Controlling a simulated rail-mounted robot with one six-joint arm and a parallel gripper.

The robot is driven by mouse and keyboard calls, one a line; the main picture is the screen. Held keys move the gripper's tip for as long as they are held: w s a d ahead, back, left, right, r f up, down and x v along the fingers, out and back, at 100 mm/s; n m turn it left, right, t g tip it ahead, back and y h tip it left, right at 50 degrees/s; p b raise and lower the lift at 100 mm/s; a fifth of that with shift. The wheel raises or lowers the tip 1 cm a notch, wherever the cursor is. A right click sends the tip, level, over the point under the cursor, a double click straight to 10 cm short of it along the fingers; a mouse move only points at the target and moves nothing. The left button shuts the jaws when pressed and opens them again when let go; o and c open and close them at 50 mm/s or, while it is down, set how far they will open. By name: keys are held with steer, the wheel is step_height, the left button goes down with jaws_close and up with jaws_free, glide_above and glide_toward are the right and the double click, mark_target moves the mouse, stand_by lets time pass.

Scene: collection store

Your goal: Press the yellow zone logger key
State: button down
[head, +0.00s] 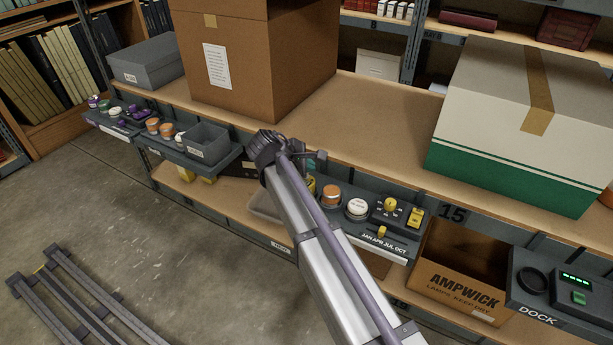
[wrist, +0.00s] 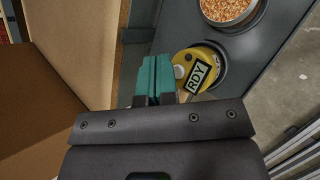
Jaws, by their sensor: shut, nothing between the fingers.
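In the wrist view, a round yellow logger (wrist: 207,56) with a slanted "RDY" label sits in a grey shelf-edge tray. A small pale round key (wrist: 179,72) shows on its left side. My gripper (wrist: 154,72) has its teal fingers shut and empty, just left of the logger. In this view the fingers lie close beside the key; I cannot tell whether they touch anything. In the head view, a sliver of yellow (head: 310,184) shows beside my arm, probably the logger. My arm hides most of it, and the fingertips are not clear there.
A jar of orange granules (wrist: 230,10) stands beyond the logger. A large cardboard box (head: 255,65) stands on the shelf above. To the right are a white-lidded jar (head: 357,208), a control panel with a yellow switch (head: 416,213), and an Ampwick box (head: 455,290).

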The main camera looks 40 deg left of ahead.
steer(key=shift+f, duration=0.35)
steer(key=shift+f+b, duration=0.4)
steer(key=shift+b, duration=0.2)
steer(key=shift+r, duration=0.15)
stand_by(0.4)
steer(key=shift+r+p, duration=0.7)
steer(key=shift+p, duration=0.15)
step_height(320, 180, up, 5)
steer(key=p, duration=0.5)
steer(key=shift+r, duration=0.1)
